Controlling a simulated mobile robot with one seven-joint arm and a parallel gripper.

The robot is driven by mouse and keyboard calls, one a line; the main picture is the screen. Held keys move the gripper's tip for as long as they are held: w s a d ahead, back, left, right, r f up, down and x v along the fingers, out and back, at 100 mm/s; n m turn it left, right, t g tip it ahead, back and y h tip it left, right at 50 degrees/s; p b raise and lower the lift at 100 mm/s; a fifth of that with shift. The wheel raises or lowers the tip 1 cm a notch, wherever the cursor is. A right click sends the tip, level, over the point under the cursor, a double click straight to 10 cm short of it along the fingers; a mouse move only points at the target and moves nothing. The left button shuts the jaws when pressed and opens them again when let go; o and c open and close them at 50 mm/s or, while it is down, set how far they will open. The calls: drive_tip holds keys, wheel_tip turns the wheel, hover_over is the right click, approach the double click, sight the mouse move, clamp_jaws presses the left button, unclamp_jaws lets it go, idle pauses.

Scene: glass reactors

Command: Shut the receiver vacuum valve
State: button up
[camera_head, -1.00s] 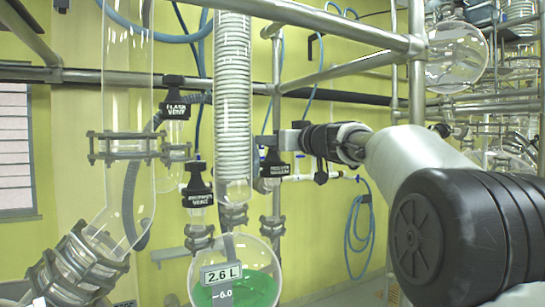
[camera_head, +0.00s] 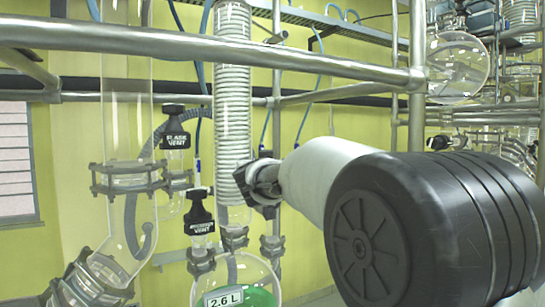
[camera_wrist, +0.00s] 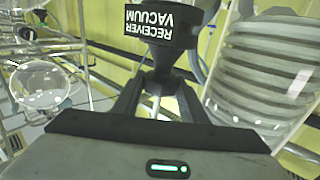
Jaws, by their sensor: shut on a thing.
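The receiver vacuum valve (camera_wrist: 165,28) shows at the top of the wrist view as a black handle whose white label reads upside down. Its narrow lower part sits between the fingertips of my gripper (camera_wrist: 161,84), and the fingers are shut on it. In the head view my gripper (camera_head: 261,181) is in front of the valve's place, right of the coiled glass column. The valve is hidden there behind my gripper and arm.
The coiled condenser (camera_head: 233,110) stands close left of my gripper. The receiver vent valve (camera_head: 199,212) and flask vent valve (camera_head: 174,133) are further left. A metal rail (camera_head: 200,40) crosses above.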

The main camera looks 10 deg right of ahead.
drive_tip(key=shift+m+h, duration=0.3)
drive_tip(key=shift+h, duration=0.1)
drive_tip(key=o, duration=0.8)
